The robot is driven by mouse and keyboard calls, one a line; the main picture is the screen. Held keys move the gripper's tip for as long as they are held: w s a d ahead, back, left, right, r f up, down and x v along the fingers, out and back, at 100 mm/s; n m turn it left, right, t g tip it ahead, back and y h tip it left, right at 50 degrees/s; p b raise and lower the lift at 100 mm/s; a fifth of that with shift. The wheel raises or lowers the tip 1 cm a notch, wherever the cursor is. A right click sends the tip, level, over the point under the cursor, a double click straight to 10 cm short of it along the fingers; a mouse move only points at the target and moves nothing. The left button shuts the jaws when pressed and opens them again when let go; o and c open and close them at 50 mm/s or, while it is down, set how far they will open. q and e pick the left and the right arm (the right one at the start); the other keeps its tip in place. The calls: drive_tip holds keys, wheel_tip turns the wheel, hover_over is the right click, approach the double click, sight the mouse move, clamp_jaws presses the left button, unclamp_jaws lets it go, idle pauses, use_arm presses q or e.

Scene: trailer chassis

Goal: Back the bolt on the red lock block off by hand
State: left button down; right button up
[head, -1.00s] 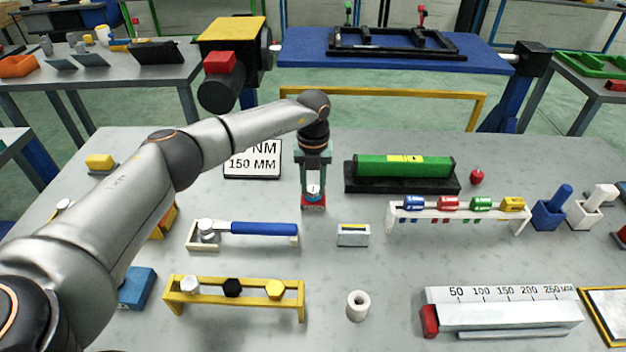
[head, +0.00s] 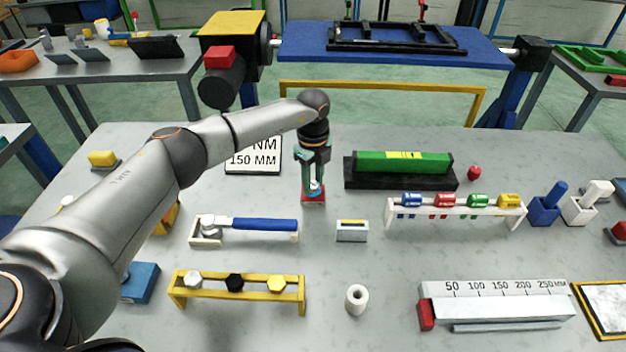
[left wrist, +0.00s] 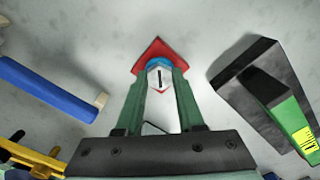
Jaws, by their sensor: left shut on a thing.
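The red lock block (head: 313,198) stands on the grey bench near its middle, and it also shows in the left wrist view (left wrist: 153,50). On it sits the bolt, with a white head marked by a dark line (left wrist: 159,78) and a blue part (left wrist: 159,62) behind it. My left gripper (head: 314,185) points down over the block, its green fingers closed on the bolt head from both sides. In the left wrist view the fingers (left wrist: 160,92) flank the head. The block's lower part is partly hidden by the fingers. My right gripper is not in view.
A blue-handled wrench (head: 262,224) lies on a holder to the left, with a yellow rack of bolts (head: 236,290) in front. A green bar in a black cradle (head: 402,166) stands to the right. A small grey block (head: 352,231) and white ring (head: 357,299) are nearer.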

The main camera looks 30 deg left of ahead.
sight(313, 185)
use_arm(q)
drive_tip(key=shift+s+d+f+n, duration=0.1)
drive_tip(key=shift+s+f+n, duration=0.05)
drive_tip(key=shift+f+n, duration=0.25)
drive_tip(key=c, duration=0.9)
unclamp_jaws()
drive_tip(key=o, duration=0.4)
drive_tip(key=shift+r, duration=0.15)
drive_tip(key=shift+w+r, duration=0.15)
drive_tip(key=shift+w, duration=0.05)
wheel_tip(313, 185, up, 12)
drive_tip(key=shift+r+b, duration=0.15)
drive_tip(key=shift+b, duration=0.75)
drive_tip(key=shift+s, duration=0.1)
